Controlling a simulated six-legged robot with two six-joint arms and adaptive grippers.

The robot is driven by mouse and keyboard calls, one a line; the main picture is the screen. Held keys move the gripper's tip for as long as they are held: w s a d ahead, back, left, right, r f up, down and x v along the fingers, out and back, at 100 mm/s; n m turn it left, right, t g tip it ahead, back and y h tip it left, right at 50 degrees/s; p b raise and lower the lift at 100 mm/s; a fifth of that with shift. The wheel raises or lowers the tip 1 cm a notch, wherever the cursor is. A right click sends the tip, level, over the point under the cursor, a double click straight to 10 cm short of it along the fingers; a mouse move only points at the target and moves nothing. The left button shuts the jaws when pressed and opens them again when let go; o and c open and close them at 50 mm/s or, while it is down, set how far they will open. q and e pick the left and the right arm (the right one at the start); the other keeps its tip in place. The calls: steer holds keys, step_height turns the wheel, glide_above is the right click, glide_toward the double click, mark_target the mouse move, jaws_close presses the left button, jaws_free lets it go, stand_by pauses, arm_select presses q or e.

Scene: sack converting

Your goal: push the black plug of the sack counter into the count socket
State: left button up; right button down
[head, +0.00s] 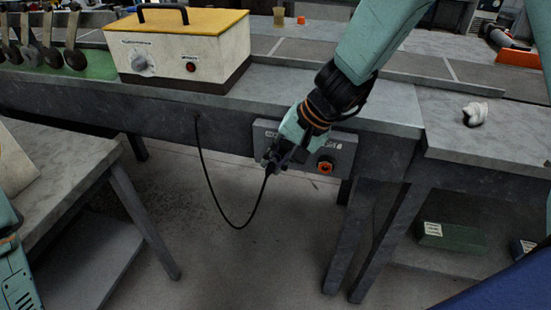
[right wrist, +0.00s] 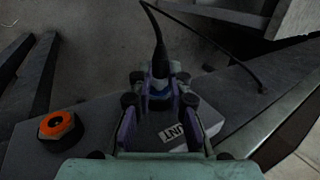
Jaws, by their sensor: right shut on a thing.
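My right gripper (head: 272,162) is at the front of a grey socket panel (head: 343,150) on the bench's front side. It is shut on the black plug (right wrist: 160,66), whose cable runs away from the jaws in the right wrist view. The fingers (right wrist: 158,104) stand on either side of the plug. A label ending in "UNT" (right wrist: 173,132) shows on the panel beside the jaws. The count socket itself is hidden behind the gripper, so I cannot tell whether the plug's tip is in it. My left gripper is out of view.
The black cable (head: 236,227) hangs in a loop from the bench front. An orange knob (head: 326,165) sits on the panel right of the gripper; it also shows in the right wrist view (right wrist: 57,125). A yellow-topped box (head: 181,55) stands on the bench. Open floor lies below.

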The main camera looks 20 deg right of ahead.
steer(key=shift+w+d, duration=0.2)
steer(key=shift+w, duration=0.05)
steer(key=c, duration=1.2)
jaws_free()
steer(key=v, duration=1.2)
